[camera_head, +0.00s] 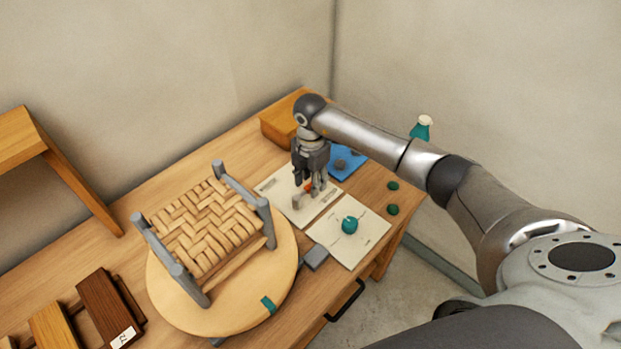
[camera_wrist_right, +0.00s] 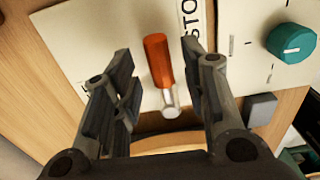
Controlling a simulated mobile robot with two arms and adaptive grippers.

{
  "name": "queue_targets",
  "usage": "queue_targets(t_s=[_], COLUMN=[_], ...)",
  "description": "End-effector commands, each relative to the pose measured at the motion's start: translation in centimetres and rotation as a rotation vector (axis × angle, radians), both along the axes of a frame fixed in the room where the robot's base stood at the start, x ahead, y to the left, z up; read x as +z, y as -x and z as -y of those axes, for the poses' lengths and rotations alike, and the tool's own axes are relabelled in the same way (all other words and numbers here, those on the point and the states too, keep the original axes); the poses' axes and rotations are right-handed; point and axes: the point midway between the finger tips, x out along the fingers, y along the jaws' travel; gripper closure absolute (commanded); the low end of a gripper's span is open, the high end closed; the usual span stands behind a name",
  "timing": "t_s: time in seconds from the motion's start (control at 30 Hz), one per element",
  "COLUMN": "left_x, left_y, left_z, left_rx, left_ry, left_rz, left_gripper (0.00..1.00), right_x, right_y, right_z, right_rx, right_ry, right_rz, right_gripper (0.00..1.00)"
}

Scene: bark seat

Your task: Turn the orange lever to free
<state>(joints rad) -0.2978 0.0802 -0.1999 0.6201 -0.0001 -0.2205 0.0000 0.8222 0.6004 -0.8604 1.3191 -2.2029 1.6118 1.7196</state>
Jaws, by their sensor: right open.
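The orange lever (camera_wrist_right: 158,62) shows in the right wrist view, with a pale metal end (camera_wrist_right: 170,104) on a cream panel (camera_wrist_right: 75,25). A printed label beginning "STO" (camera_wrist_right: 190,20) lies just right of its orange end; another label at left is mostly hidden by a finger. In the head view only a bit of the orange lever (camera_head: 308,186) shows behind my right gripper (camera_head: 310,190). That gripper points down over the panel. Its fingers are open on either side of the lever, with a visible gap at each side. My left gripper is not in view.
A second cream panel (camera_head: 373,235) with a teal knob (camera_head: 349,225) lies beside the lever panel. A woven seat (camera_head: 205,230) stands on a round turntable (camera_head: 165,305) to the left. A blue mat (camera_head: 350,165) and an orange-brown box (camera_head: 275,127) lie behind.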

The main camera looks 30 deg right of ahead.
Motion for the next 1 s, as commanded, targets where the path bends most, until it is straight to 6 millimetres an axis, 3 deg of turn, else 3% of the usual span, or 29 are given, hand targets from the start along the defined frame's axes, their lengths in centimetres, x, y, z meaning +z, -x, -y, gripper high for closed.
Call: queue_targets(t_s=[0.13,0.37,0.7,1.0], left_x=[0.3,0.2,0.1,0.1], left_y=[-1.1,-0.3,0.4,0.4], left_z=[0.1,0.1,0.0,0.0], left_rx=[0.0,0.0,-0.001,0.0], left_ry=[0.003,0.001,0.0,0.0], left_rz=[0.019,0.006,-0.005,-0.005], left_gripper=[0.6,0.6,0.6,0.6], right_x=[-0.7,-0.8,-0.7,-0.7], right_y=[0.0,0.0,0.0,0.0], right_z=[0.0,0.0,0.0,0.1], right_rx=[0.001,0.0,0.0,0.002], right_ry=[0.0,0.0,0.0,0.0], right_rz=[0.0,0.001,0.001,0.001], right_gripper=[0.6,0.6,1.0,1.0])
